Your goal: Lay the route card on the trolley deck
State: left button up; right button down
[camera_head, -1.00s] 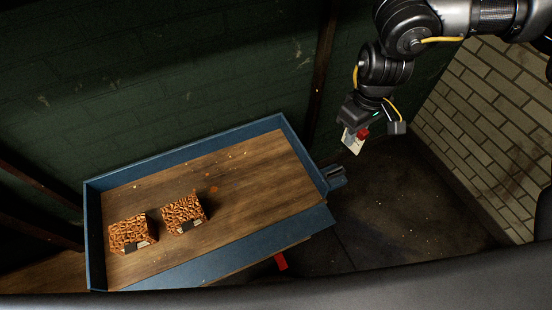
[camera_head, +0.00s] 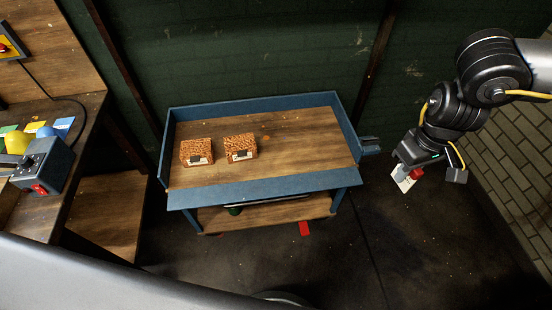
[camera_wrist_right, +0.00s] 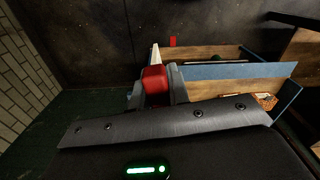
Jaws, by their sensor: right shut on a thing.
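The route card (camera_head: 404,180) is a small white card with a red part, held in my right gripper (camera_head: 411,174). The gripper is shut on it, to the right of the trolley and apart from it. In the right wrist view the card (camera_wrist_right: 156,54) shows as a pale sliver beyond the red block between the fingers (camera_wrist_right: 153,85). The trolley deck (camera_head: 300,145) is brown wood inside a blue rim. Two orange-brown patterned boxes (camera_head: 197,152) (camera_head: 241,147) stand on its left half. The deck's right half is bare. My left gripper is not in view.
A wooden bench (camera_head: 85,115) at the left holds a grey box with a red switch (camera_head: 40,188), a yellow object (camera_head: 16,142) and coloured cards. A brick wall (camera_head: 520,150) stands close at right.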

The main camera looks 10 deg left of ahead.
aim_at(323, 150)
jog(key=z, duration=1.35)
jog(key=i, duration=0.7)
jog(key=u, duration=2.6)
jog(key=i, duration=0.5)
jog(key=z, duration=0.05)
